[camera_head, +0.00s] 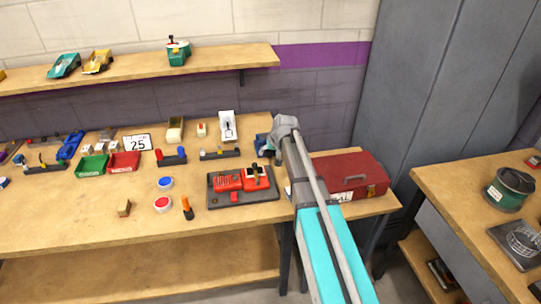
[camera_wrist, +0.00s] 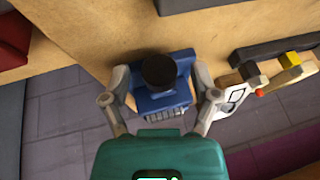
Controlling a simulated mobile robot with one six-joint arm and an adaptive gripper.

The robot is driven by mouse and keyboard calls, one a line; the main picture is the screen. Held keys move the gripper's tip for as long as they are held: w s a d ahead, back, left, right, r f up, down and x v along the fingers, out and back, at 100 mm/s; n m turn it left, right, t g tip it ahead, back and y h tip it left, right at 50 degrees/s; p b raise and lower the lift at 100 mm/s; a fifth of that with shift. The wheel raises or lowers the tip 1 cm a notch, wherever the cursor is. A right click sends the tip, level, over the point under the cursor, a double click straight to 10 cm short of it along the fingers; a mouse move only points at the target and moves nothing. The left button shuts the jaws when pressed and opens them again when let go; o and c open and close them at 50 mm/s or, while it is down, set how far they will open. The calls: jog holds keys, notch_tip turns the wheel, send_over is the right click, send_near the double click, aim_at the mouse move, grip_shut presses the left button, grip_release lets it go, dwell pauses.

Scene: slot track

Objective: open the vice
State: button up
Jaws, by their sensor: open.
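A blue vice (camera_wrist: 163,90) with a round black knob (camera_wrist: 158,71) on top is at the bench edge in the wrist view. In the head view only a bit of blue (camera_head: 264,144) shows beside my arm's end at the back of the bench. My gripper (camera_wrist: 160,99) is open, one finger on each side of the vice. Its fingers look apart from the vice, though contact at the right one is hard to tell. The space between the vice jaws cannot be made out.
A red toolbox (camera_head: 349,172) stands right of my arm. A dark tray (camera_head: 215,201) with red items, and red and green bins, are to the left. A shelf (camera_head: 215,60) hangs above the bench.

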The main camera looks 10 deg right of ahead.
jog(key=shift+d, duration=0.1)
grip_shut()
dwell(0.3)
jog(key=shift+h, duration=0.4)
jog(key=shift+a+h, duration=0.2)
jog(key=shift+h, duration=0.2)
jog(key=h, duration=0.1)
jog(key=n+h, duration=0.1)
jog(key=h, duration=0.1)
jog(key=shift+s+a+f+h, duration=0.1)
jog(key=shift+a+f+h, duration=0.1)
jog(key=shift+h, duration=0.1)
jog(key=n+h+b, duration=0.1)
jog(key=h+b, duration=0.2)
jog(key=shift+a+f, duration=0.1)
jog(key=shift+h+b, duration=0.4)
jog(key=shift+h, duration=0.4)
